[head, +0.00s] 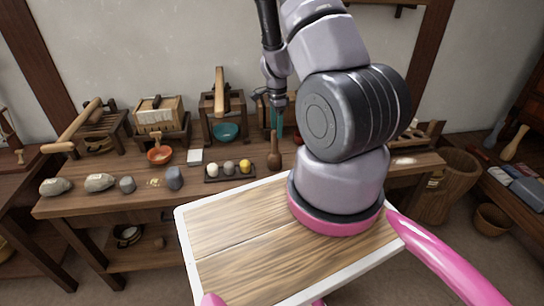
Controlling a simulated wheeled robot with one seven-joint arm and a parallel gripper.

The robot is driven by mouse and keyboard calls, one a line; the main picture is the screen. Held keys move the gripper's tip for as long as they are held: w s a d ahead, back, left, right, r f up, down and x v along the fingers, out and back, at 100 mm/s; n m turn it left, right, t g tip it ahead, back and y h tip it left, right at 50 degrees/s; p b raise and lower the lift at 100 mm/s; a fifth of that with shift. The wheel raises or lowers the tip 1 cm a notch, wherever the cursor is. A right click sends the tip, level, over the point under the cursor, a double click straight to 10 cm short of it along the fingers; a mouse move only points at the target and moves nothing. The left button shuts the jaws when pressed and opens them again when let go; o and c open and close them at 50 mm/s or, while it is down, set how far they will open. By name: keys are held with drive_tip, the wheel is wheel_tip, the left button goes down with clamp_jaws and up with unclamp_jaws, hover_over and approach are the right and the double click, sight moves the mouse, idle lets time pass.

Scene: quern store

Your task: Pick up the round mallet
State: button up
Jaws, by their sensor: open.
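A dark brown wooden mallet (274,159) with a rounded head and thin handle stands upright, head down, on the long workbench (95,199). It is right of a small dark tray. My gripper (277,128) points down at the mallet's handle, with its teal fingers open. In this view the fingers overlap the handle's top; I cannot tell whether they are around it, behind it or touching it. A paler wooden mallet-like tool (515,143) lies on the right-hand table. My arm hides part of the bench to the right.
The dark tray (230,178) holds three round stones. Several stones line the left front. Wooden devices stand at the back. A large wooden tub (447,185) stands right of the bench.

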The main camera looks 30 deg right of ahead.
sight(275, 142)
drive_tip(key=f, duration=0.6)
drive_tip(key=shift+s+a+f, duration=0.15)
drive_tip(key=shift+a+f, duration=0.15)
drive_tip(key=shift+a, duration=0.05)
clamp_jaws()
